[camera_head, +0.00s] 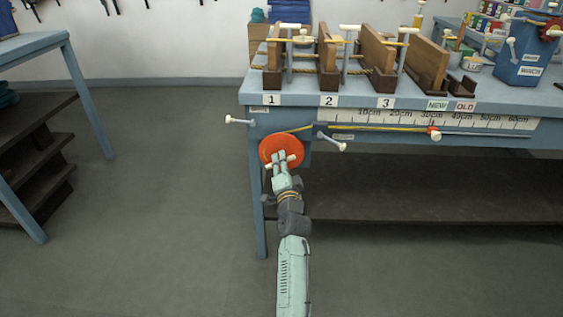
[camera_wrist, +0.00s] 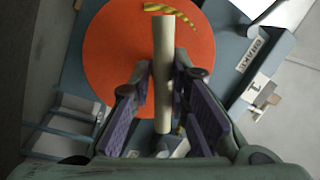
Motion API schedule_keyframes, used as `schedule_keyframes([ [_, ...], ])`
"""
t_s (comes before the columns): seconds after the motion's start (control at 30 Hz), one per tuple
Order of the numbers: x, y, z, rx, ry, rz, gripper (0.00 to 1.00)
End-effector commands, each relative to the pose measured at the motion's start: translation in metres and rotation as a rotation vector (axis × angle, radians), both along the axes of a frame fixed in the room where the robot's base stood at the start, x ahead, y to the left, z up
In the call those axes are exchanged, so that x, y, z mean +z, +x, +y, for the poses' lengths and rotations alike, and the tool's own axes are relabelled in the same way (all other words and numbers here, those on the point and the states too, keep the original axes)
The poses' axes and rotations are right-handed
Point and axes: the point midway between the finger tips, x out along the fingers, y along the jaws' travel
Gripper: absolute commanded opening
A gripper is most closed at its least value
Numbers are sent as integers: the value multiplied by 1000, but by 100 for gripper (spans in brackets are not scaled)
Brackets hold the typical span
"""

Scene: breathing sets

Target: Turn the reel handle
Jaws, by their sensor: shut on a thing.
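The orange-red reel disc (camera_head: 282,149) is mounted on the front of the blue workbench, below the number 1 label. In the wrist view the reel (camera_wrist: 110,55) fills the upper middle. The pale, rod-shaped reel handle (camera_wrist: 163,70) crosses the reel's face, and its ends also show in the head view (camera_head: 292,159). My gripper (camera_wrist: 162,88) is shut on the handle, with a purple-padded finger on each side of it. In the head view my gripper (camera_head: 280,160) is at the reel's lower front and hides part of it.
A yellow cord (camera_head: 375,127) runs along the bench-front ruler (camera_head: 480,119) to a red marker (camera_head: 434,133). Pale-ended levers stick out at the bench's left corner (camera_head: 236,121) and right of the reel (camera_head: 333,141). Wooden boards (camera_head: 328,60) stand above. Floor left of the bench (camera_head: 165,200) is clear.

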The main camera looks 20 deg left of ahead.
Motion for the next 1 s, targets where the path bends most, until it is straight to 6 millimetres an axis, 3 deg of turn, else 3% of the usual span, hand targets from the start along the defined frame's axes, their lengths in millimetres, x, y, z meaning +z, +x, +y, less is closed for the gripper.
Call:
schedule_keyframes([
  [0.7, 0, 0, 1, 1, 72, 20, 0],
  [0.73, 0, 0, 1, 1, 72, 20, 18],
  [1.0, 0, 0, 0, 0, 72, 20, 36],
])
